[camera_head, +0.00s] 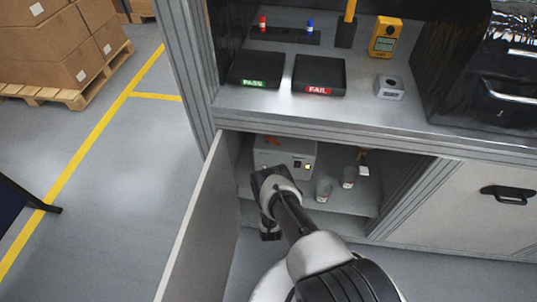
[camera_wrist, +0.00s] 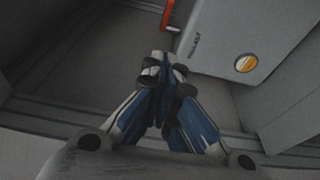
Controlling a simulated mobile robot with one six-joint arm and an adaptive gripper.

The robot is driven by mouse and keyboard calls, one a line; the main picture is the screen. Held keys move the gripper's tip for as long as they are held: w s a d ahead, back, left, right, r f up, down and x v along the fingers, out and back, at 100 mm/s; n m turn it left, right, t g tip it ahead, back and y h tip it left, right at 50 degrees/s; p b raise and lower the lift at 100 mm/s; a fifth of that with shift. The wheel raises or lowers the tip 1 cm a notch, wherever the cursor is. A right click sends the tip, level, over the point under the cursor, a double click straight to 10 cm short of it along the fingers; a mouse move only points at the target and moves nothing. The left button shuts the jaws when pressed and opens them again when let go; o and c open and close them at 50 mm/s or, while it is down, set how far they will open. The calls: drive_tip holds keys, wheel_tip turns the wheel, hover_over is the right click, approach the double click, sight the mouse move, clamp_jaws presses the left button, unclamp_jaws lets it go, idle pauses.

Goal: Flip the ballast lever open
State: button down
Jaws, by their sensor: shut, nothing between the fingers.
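A grey box-shaped unit (camera_head: 299,153) stands inside the open lower cabinet. A red lever (camera_head: 271,141) sits at its upper left in the head view. In the wrist view the red lever (camera_wrist: 168,14) shows at the top edge, partly cut off, beside the unit's pale face (camera_wrist: 228,38), which bears small dark lettering and a round amber window. My gripper (camera_wrist: 161,60) is shut and empty, its fingertips just below the lever in the picture and apart from it. In the head view my wrist hides the fingers and part of the unit.
The open cabinet door (camera_head: 203,225) stands to the left of my arm. Two small grey cups (camera_head: 324,189) (camera_head: 348,177) stand right of the unit on the cabinet shelf. The worktop above holds a PASS tray (camera_head: 256,69) and a FAIL tray (camera_head: 319,74).

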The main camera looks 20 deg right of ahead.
drive_tip(key=b+x, duration=0.1)
drive_tip(key=x, duration=0.2)
drive_tip(key=d+b+x, duration=0.1)
drive_tip(key=b+x, duration=0.1)
drive_tip(key=x, duration=0.2)
drive_tip(key=d+b+x, duration=0.1)
drive_tip(key=x, duration=0.3)
drive_tip(key=shift+s+d+f+b, duration=0.1)
drive_tip(key=shift+s+b, duration=0.1)
drive_tip(key=shift+b, duration=0.1)
drive_tip(key=shift+w+d, duration=0.25)
drive_tip(key=shift+d, duration=0.2)
